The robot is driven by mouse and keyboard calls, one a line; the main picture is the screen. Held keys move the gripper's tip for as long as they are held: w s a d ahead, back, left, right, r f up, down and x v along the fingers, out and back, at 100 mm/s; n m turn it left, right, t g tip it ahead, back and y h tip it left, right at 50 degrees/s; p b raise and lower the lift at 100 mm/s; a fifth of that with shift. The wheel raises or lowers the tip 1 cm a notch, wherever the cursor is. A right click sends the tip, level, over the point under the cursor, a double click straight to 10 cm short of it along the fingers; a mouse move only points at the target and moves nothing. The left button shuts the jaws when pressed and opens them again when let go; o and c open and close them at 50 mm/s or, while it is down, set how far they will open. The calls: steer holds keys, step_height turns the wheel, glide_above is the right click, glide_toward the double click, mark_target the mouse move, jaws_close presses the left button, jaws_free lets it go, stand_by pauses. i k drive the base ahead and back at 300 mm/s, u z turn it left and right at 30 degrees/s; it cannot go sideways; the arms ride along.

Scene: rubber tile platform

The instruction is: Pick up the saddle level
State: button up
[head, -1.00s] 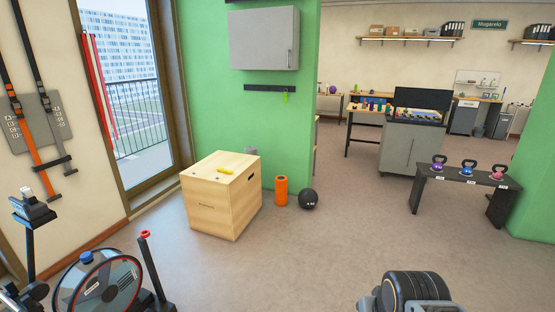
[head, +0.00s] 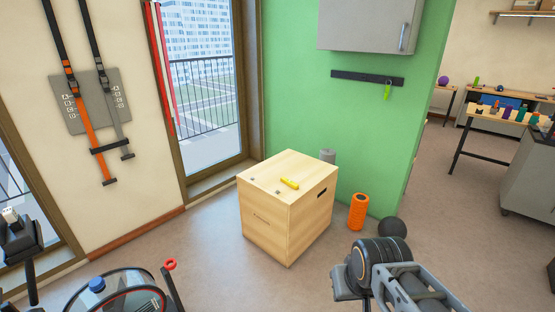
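A small yellow bar (head: 289,183), which looks like the saddle level, lies on top of a wooden plyo box (head: 262,225) by the green wall. My arm shows at the lower right of the head view, in front of and to the right of the box. The fingers of my gripper cannot be made out, so I cannot tell whether it is open or shut. The yellow bar lies apart from my arm.
An orange foam roller (head: 358,211) and a black ball (head: 392,227) stand right of the box. An exercise bike (head: 115,292) is at the lower left. A grey cabinet (head: 366,24) hangs on the wall. The floor before the box is clear.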

mark_target(294, 186)
steer(key=z, duration=0.35)
steer(key=i, duration=1.75)
steer(key=u, duration=0.45)
steer(key=i, duration=1.15)
steer(key=u, duration=0.7)
